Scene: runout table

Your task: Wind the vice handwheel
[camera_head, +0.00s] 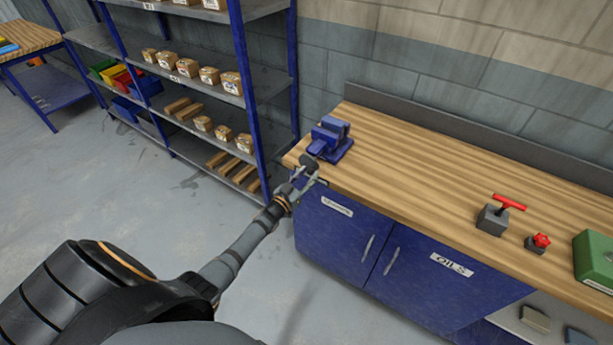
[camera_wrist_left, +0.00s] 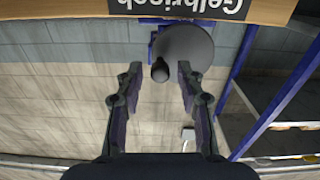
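The blue vice (camera_head: 332,138) stands on the left end of the wooden workbench. Its dark round handwheel (camera_head: 309,161) faces the bench's front left; it also shows in the left wrist view (camera_wrist_left: 190,48), with a small dark knob (camera_wrist_left: 160,70) at its edge. My left gripper (camera_head: 304,178) is at the handwheel, just off the bench corner. In the left wrist view my left gripper (camera_wrist_left: 159,72) is open, with the knob between its fingertips and a gap on each side. Whether the knob is fully within finger depth is unclear. My right gripper is not in view.
The workbench (camera_head: 400,150) has blue cabinets below. A grey block with a red T-handle (camera_head: 493,219), a red knob (camera_head: 540,242) and a green box (camera_head: 595,258) stand toward its right. Blue shelving (camera_head: 240,100) with small boxes stands left of the bench. The bench middle is clear.

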